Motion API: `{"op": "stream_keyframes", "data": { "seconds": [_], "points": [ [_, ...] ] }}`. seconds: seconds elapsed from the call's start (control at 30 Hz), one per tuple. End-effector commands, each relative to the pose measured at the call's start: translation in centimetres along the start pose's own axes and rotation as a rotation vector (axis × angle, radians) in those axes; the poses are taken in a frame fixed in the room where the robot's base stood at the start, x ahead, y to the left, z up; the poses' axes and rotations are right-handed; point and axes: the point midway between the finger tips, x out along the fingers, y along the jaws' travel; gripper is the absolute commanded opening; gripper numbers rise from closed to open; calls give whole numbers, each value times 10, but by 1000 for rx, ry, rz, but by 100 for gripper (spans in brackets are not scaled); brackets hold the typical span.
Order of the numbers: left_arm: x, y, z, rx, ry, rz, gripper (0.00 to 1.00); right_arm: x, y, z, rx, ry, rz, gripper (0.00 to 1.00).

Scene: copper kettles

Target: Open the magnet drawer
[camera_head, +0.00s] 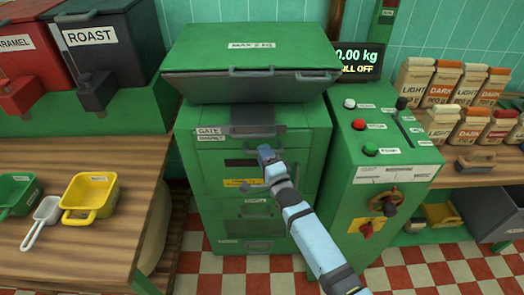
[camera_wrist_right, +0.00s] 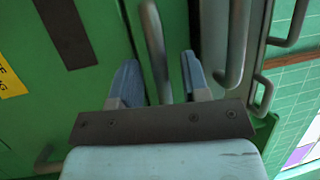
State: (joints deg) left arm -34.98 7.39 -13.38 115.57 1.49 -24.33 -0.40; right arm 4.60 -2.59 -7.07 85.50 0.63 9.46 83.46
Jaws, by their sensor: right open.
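The magnet drawer (camera_head: 233,147) is in the upper front of the green machine, just under the grey gate (camera_head: 253,116). A small label (camera_head: 209,137) that seems to read MAGNET is at its left. My right gripper (camera_head: 268,160) is in front of this part and hides some of it. In the right wrist view my right gripper (camera_wrist_right: 160,82) is open. A grey bar handle (camera_wrist_right: 154,45), which looks like the drawer's, shows between its two blue fingers; I cannot tell whether they touch it. The drawer looks shut. My left gripper is not in view.
The gate's handle (camera_wrist_right: 236,45) is close beside the right finger. A hopper lid (camera_head: 255,50) overhangs above. A control console (camera_head: 380,140) stands at the right, a wooden counter (camera_head: 80,235) at the left. The checkered floor in front is partly clear.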

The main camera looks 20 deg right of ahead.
Motion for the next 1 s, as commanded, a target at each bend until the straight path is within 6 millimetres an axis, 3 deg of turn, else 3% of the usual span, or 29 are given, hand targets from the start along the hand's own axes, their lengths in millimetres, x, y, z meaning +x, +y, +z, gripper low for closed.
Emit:
{"op": "stream_keyframes", "data": {
  "seconds": [0.2,0.47,0.5,0.67,0.7,1.0],
  "points": [
    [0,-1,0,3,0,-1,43,17,0,0,-1,0,1,42],
    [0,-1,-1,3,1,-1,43,18,0,0,-1,0,1,42],
    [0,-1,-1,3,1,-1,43,18,0,0,-1,0,1,40],
    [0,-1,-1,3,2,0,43,18,0,0,-1,0,1,3],
    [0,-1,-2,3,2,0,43,18,0,0,-1,0,1,0],
    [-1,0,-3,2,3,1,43,15,0,-2,-2,0,2,0]
  ]
}}
